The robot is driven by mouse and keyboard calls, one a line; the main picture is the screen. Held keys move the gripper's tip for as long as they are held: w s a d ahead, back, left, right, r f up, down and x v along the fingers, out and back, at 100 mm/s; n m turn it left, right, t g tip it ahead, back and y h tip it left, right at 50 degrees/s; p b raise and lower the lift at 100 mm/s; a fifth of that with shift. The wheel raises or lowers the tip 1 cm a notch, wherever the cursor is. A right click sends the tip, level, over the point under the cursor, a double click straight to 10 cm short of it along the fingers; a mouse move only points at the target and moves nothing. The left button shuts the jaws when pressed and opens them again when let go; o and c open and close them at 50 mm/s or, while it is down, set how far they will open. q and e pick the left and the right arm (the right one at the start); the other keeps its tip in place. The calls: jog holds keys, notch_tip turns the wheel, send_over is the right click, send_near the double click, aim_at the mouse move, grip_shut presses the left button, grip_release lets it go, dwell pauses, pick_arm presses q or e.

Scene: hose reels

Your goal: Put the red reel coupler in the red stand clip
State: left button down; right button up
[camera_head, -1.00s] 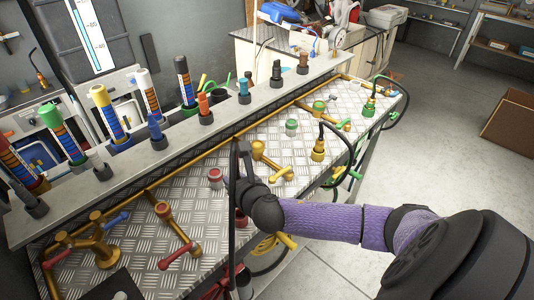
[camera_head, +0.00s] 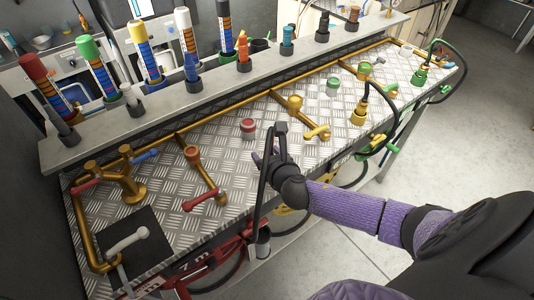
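A round red fitting with a grey base (camera_head: 248,129) stands on the patterned metal bench top, left of my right gripper; I take it for the red stand clip, though I cannot be sure. My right gripper (camera_head: 272,151), on the purple-sleeved arm from the right, is over the bench's front part. A black hose (camera_head: 262,200) rises beside it from the red reel (camera_head: 203,263) below the front edge. The red coupler cannot be made out at the gripper, and whether the fingers hold anything is unclear. My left gripper is not in view.
Brass pipes with a red-handled valve (camera_head: 200,199) and a yellow-handled valve (camera_head: 316,132) stick up from the bench. A yellow coupler (camera_head: 359,114) and a green coupler (camera_head: 419,77) stand at the right. A rear shelf (camera_head: 160,105) holds several coloured tubes.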

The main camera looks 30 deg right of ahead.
jog(key=shift+r, duration=0.25)
jog(key=p+v, duration=0.4)
jog(key=v, duration=0.8)
jog(key=s+d+f+m+g, duration=0.2)
jog(key=s+f+m+g, duration=0.15)
jog(key=f+m, duration=0.4)
jog(key=s+d+f+m+g, duration=0.25)
jog(key=s+f+m, duration=0.2)
jog(key=f, duration=0.55)
jog(key=s+a+f+m+g+y, duration=0.1)
jog(key=s+a+f+m+g, duration=0.2)
jog(key=s+m, duration=0.35)
jog(key=s+a+f+m+g, duration=0.1)
jog(key=s+a+f+m, duration=0.2)
jog(key=s+f+m, duration=0.35)
jog(key=s+a+f+m+g+y, duration=0.1)
jog(key=s+a+f+m+g, duration=0.2)
jog(key=s+m, duration=0.35)
notch_tip(320, 180, down, 7)
jog(key=s+b, duration=0.1)
jog(key=b, duration=0.5)
jog(key=shift+a+b, duration=0.2)
jog(key=shift+b, duration=0.2)
